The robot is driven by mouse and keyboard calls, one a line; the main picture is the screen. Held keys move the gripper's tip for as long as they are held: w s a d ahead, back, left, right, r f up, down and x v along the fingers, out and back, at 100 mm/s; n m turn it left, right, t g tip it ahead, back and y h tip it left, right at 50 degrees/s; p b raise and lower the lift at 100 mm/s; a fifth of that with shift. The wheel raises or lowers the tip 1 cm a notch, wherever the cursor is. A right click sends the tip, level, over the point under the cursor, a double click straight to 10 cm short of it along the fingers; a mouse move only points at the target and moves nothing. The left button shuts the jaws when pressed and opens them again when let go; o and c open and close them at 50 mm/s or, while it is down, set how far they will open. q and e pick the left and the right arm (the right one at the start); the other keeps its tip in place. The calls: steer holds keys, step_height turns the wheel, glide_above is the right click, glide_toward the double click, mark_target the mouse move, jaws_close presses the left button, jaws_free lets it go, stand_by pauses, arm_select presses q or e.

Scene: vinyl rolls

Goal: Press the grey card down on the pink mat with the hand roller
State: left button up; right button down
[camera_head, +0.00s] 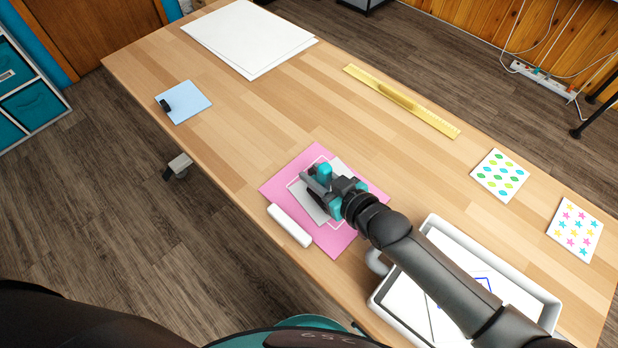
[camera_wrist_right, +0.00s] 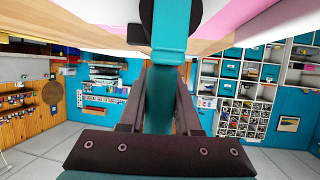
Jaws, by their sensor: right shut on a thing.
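The pink mat (camera_head: 337,243) lies near the table's front edge, with a white outline on it. The grey card (camera_head: 312,204) lies on the mat, partly hidden by my right gripper. My right gripper (camera_head: 327,187) is over the card, shut on the teal hand roller (camera_head: 324,172). In the right wrist view the hand roller's teal handle (camera_wrist_right: 160,100) stands between the two fingers, with its dark roller (camera_wrist_right: 163,18) at the top. I cannot tell whether the roller touches the card. My left gripper is out of view.
A white bar (camera_head: 289,225) lies along the mat's front edge. A white tray (camera_head: 376,305) stands right of the mat, under my right arm. A yellow ruler (camera_head: 420,111), sticker sheets (camera_head: 499,175), a blue pad (camera_head: 190,105) and white sheets (camera_head: 245,35) lie farther off. The table's middle is clear.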

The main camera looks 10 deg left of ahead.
mark_target(344, 172)
steer(key=shift+w+d+b, duration=0.8)
steer(key=shift+w+d, duration=0.7)
steer(key=shift+w+d+b, duration=1.55)
steer(key=shift+w+d, duration=0.15)
steer(key=shift+w, duration=0.05)
steer(key=shift+s+a+p, duration=0.7)
steer(key=shift+s+p, duration=0.05)
steer(key=shift+p, duration=0.15)
steer(key=shift+s+a+f+p, duration=0.1)
steer(key=shift+s+a+p, duration=1.3)
steer(key=shift+s+a, duration=0.1)
